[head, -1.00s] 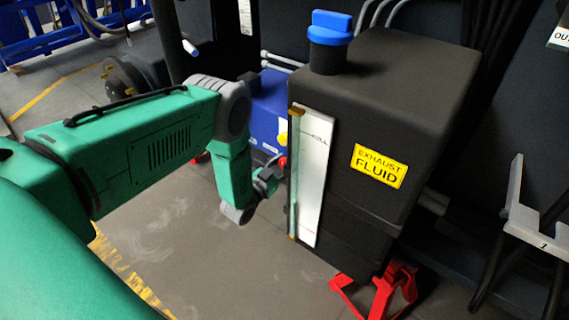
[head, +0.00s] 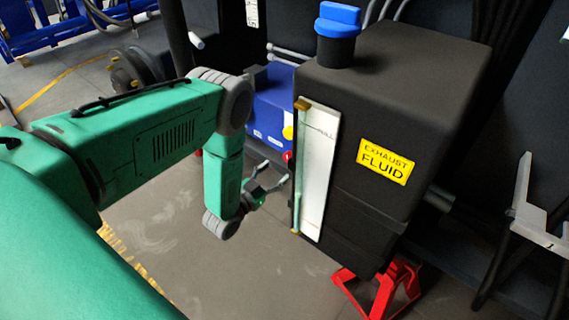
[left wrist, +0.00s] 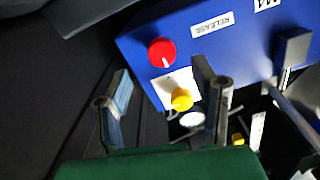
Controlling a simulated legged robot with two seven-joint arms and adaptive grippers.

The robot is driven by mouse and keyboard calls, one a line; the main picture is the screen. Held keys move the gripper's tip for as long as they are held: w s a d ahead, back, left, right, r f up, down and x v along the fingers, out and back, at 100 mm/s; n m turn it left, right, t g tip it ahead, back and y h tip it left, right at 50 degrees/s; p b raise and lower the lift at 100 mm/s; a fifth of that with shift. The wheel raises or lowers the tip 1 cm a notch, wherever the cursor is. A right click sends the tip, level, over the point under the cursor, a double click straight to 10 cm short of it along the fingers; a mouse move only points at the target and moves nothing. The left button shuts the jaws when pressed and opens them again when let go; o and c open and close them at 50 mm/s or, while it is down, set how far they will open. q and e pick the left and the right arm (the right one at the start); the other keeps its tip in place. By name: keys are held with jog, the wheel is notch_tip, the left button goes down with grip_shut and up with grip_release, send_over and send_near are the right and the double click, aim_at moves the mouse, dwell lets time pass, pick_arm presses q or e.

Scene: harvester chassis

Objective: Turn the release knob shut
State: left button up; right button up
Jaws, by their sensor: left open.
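The red release knob (left wrist: 161,52) sits on the face of a blue box (left wrist: 185,30), beside a white "RELEASE" label (left wrist: 212,24). A white line marks the knob's edge. In the head view only a bit of the red knob (head: 287,156) shows, beside the black tank. My left gripper (head: 275,175) is open and empty, apart from the box and just below the knob in the picture. In the left wrist view the knob appears between its two spread fingers, beyond them. My right gripper is not in view.
A yellow knob (left wrist: 181,99) sits close to the red one on the same box. The black exhaust fluid tank (head: 390,110) with a blue cap stands just right of my left gripper.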

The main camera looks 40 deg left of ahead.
pick_arm(q)
jog(key=shift+s+a, duration=0.15)
jog(key=shift+s, duration=2.15)
jog(key=s+d+r+n+g+p, duration=0.2)
jog(key=s+d+g+p, duration=0.4)
jog(key=s+d+g, duration=0.25)
jog(key=s+r+g+p, duration=0.2)
jog(key=s+r+g, duration=0.1)
jog(key=s, duration=0.6)
jog(key=s+d+r+g+y+p, duration=0.1)
jog(key=s+r+g, duration=0.2)
jog(key=s+g, duration=0.3)
jog(key=s, duration=0.3)
jog(key=shift+s+r+p, duration=0.15)
jog(key=shift+s+p, duration=0.2)
jog(key=shift+p, duration=0.05)
